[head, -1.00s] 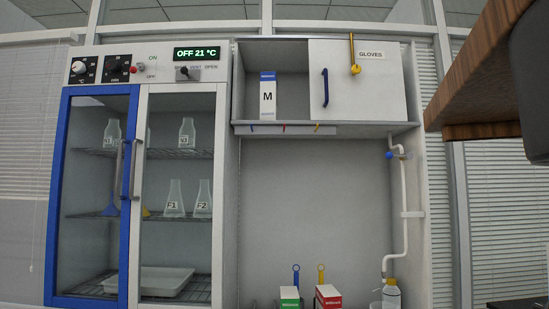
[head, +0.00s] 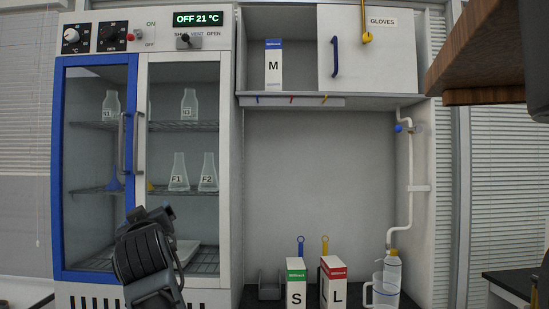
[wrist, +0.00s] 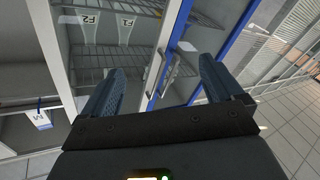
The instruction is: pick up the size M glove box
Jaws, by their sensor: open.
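The size M glove box (head: 273,66) is white with a blue top band and a black M. It stands upright in the open left part of the wall cupboard (head: 300,22). In the turned wrist view the M box (wrist: 40,118) shows at the far left, outside my jaws. My gripper (wrist: 162,66) is open and empty, its two dark fingers spread in front of the glass-doored incubator. In the head view my dark arm rises at the lower left, well below and left of the M box.
The glass-doored incubator (head: 142,75) holds several flasks. The cupboard's white sliding door (head: 375,60) covers its right part. Size S (head: 296,285) and L (head: 334,284) boxes stand on the counter, near a clear jug (head: 383,292). A wooden edge (head: 480,62) juts in at upper right.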

